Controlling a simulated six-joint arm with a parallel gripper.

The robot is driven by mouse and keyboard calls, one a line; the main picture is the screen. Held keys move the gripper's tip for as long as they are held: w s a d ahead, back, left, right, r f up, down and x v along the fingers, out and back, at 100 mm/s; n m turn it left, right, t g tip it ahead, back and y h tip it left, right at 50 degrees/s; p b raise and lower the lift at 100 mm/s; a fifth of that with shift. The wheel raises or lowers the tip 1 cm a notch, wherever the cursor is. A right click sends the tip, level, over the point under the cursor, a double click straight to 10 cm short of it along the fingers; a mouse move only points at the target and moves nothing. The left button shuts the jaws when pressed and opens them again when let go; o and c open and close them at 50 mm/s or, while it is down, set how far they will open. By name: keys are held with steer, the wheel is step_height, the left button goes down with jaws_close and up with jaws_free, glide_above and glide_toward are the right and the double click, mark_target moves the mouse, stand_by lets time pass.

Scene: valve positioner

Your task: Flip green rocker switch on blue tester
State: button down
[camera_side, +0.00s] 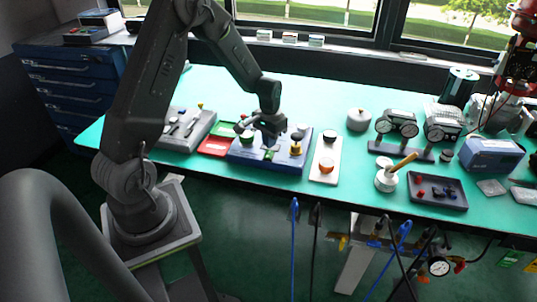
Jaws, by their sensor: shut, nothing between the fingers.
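The blue tester (285,165) is a flat blue box near the front edge of the table. A small green piece (269,155) shows on its top and looks like the rocker switch. A yellow and black knob (296,146) stands to its right. My gripper (268,141) is shut and empty, low over the tester just above the green piece. I cannot tell whether the fingertips touch it. The gripper hides part of the tester's top, and the switch's position is too small to read.
A red tray (216,146) and a grey box (186,130) lie left of the tester. A white panel with an orange knob (326,165) stands close on the right. Gauges (397,124) and a dark parts tray (437,191) are farther right. Bare table lies behind.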

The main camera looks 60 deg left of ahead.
mark_target(270, 152)
steer(key=shift+f, duration=1.3)
stand_by(0.9)
steer(key=shift+r, duration=3.55)
steer(key=shift+r, duration=0.1)
steer(key=s+d+r+t, duration=0.2)
steer(key=d+r, duration=0.4)
steer(key=r, duration=0.3)
steer(key=s+d+r+m+t, duration=0.1)
steer(key=s+d+r, duration=0.4)
steer(key=s, duration=0.3)
steer(key=s+d+r+m+t, duration=0.2)
steer(key=s+d+r, duration=0.3)
steer(key=s+d, duration=0.3)
steer(key=shift+s+r+t, duration=0.2)
steer(key=shift+r+t, duration=0.1)
steer(key=shift+r, duration=0.05)
